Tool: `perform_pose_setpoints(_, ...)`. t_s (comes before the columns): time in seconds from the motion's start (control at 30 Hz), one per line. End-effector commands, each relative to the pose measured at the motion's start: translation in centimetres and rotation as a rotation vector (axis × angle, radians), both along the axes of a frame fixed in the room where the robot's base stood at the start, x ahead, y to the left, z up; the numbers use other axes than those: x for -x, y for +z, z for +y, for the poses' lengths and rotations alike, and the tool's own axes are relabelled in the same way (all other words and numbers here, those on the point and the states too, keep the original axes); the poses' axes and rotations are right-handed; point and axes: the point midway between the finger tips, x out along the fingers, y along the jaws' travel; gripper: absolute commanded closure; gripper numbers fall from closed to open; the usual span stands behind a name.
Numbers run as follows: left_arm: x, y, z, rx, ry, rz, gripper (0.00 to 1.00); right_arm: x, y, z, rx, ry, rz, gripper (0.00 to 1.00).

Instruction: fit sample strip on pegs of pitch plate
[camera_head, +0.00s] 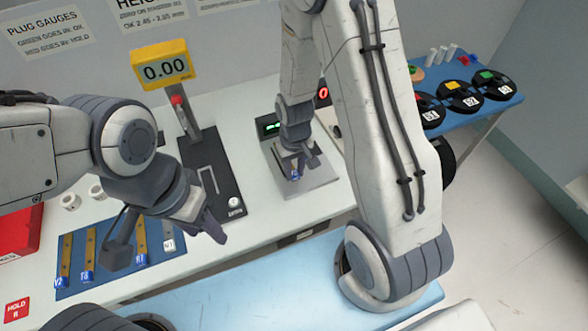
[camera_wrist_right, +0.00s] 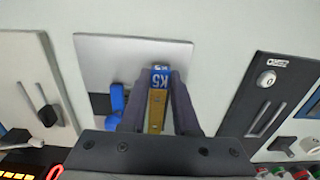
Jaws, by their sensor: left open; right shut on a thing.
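A sample strip (camera_wrist_right: 157,105), brass with a blue end marked K5, is in my right gripper (camera_wrist_right: 158,88). The right gripper (camera_head: 296,172) is shut on it over a light grey metal plate (camera_head: 322,182), seemingly the pitch plate. The plate also shows in the wrist view (camera_wrist_right: 105,58). A blue part (camera_wrist_right: 117,100) sits left of the strip there. The blue end of the strip shows small in the head view. Pegs are not visible, and I cannot tell whether the strip touches the plate. My left gripper (camera_head: 168,242) is open and empty, above the blue mat.
The blue mat (camera_head: 105,287) holds several labelled strips. A dark gauge base (camera_head: 214,192) with a yellow 0.00 display (camera_head: 163,65) stands left of the plate. A red bin (camera_head: 20,230) is at far left. A blue side table (camera_head: 480,108) with black reels is at far right.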

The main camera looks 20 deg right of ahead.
Motion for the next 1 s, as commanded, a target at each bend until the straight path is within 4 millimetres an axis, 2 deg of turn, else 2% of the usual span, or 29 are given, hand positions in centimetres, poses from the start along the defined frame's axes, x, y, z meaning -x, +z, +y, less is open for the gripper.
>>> perform_pose_setpoints(0.27,0.0,-0.1,0.0,0.000,0.000,0.000,0.50,0.0,-0.1,0.0,0.000,0.000,-0.001,1.00)
perform_pose_setpoints(1.0,0.0,-1.5,0.0,0.000,0.000,0.000,0.50,0.0,-1.9,0.0,0.000,0.000,-0.001,1.00)
